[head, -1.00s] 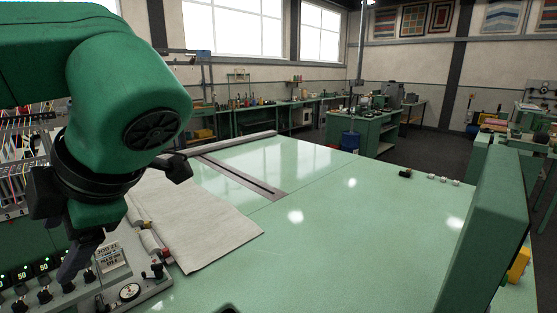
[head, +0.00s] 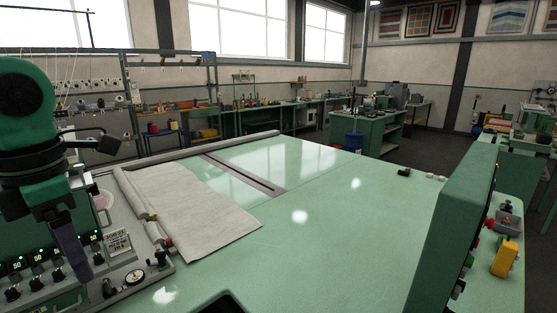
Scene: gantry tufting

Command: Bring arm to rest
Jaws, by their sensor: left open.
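My left arm (head: 28,125), green with a black wrist, comes in at the left edge. My left gripper (head: 78,262) points down over the control panel (head: 125,262) at lower left, empty. One dark finger shows clearly; the rest is hard to make out against the panel. Whether it touches the panel cannot be told. My right gripper is not in view.
Beside the panel, off-white cloth (head: 200,215) lies on the glossy green table (head: 335,245). A slotted metal strip (head: 245,175) crosses the table. A tall green housing (head: 455,225) stands at right, near a yellow object (head: 504,258). The table's middle is clear.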

